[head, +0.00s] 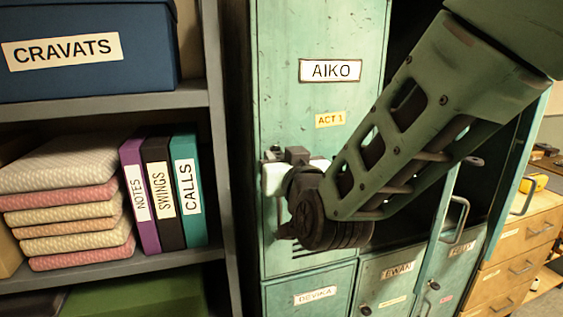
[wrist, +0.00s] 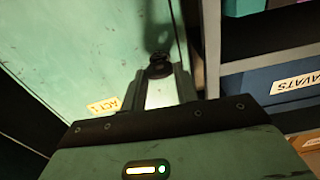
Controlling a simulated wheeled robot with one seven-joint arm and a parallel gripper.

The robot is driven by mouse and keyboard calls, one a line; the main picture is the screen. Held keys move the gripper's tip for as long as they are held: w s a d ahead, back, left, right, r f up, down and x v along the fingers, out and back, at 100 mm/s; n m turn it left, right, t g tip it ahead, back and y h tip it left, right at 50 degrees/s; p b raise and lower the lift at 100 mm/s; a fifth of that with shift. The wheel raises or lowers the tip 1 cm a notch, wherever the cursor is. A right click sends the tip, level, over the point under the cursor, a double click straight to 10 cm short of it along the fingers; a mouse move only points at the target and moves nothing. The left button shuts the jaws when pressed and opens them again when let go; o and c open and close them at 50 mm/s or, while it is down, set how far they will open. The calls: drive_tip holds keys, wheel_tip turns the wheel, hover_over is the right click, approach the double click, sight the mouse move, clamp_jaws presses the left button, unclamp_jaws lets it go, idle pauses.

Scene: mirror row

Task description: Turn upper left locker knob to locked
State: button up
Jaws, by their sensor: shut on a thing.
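The upper left locker (head: 285,75) is pale green, with a white AIKO label and a yellow ACT 1 tag. Its door looks closed. My gripper (head: 284,158) is at the locker's left edge, below the tag, and my wrist hides most of that spot in the head view. In the wrist view my gripper (wrist: 160,76) has its two fingers on either side of a small dark round knob (wrist: 159,65) on the door. It is shut on the knob. I cannot tell which way the knob is turned.
A grey shelf (head: 130,103) with a blue CRAVATS box (head: 95,75), binders (head: 162,192) and folded cloths (head: 70,195) stands close on the left. Lower lockers (head: 310,280) are below. A dark open locker is behind my arm. Wooden drawers (head: 520,245) stand at right.

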drive_tip(key=m+b, duration=0.5)
drive_tip(key=b, duration=0.2)
drive_tip(key=m+b, duration=0.6)
drive_tip(key=b, duration=0.1)
drive_tip(key=m+b, duration=0.6)
drive_tip(key=b, duration=0.2)
drive_tip(key=shift+d+f, duration=0.2)
drive_tip(key=shift+f, duration=0.05)
drive_tip(key=shift+m, duration=0.3)
drive_tip(key=o, duration=1)
